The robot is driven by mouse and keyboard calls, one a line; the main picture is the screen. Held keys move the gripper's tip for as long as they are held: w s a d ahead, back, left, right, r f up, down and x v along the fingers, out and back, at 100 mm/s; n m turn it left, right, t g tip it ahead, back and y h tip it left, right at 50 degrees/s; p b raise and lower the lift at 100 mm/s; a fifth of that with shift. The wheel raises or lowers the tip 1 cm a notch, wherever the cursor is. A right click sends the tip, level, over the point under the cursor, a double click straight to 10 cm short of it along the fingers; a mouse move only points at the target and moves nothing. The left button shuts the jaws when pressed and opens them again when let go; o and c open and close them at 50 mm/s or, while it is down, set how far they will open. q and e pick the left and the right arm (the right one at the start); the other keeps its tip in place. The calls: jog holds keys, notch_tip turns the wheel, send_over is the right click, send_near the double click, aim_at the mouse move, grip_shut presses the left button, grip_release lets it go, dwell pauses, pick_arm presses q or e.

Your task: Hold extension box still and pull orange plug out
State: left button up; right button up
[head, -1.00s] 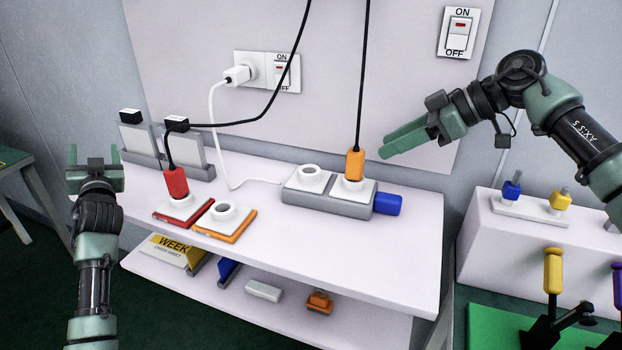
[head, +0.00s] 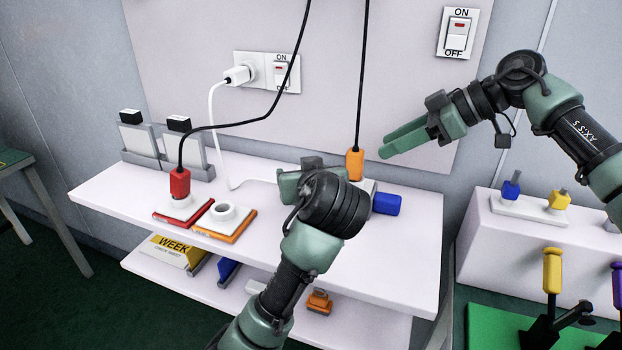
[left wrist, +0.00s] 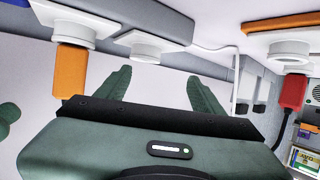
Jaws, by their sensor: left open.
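The extension box, grey with white round sockets, is mostly hidden by my left arm in the head view; its body (left wrist: 140,15) shows in the left wrist view. The orange plug (head: 355,165) stands in its right socket with a black cable rising from it; it also shows in the left wrist view (left wrist: 70,70). My left gripper (head: 298,182) is over the table in front of the box. Its fingers are open and empty (left wrist: 155,88), apart from the box and plug. My right gripper (head: 384,146) is to the right of the orange plug, not touching it; its finger gap is unclear.
A blue block (head: 387,203) is at the box's right end. A red plug (head: 180,184) sits in a red-edged socket, beside an empty orange-edged socket (head: 233,220). A white plug (head: 238,75) is in the wall outlet. The table's right front (head: 400,260) is clear.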

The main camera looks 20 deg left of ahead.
pick_arm(q)
jog(key=x, duration=0.4)
jog(key=d+f+x, duration=0.1)
jog(key=x, duration=0.1)
dwell(0.4)
grip_shut()
jog(key=c, duration=1.1)
grip_release()
jog(key=c, duration=0.3)
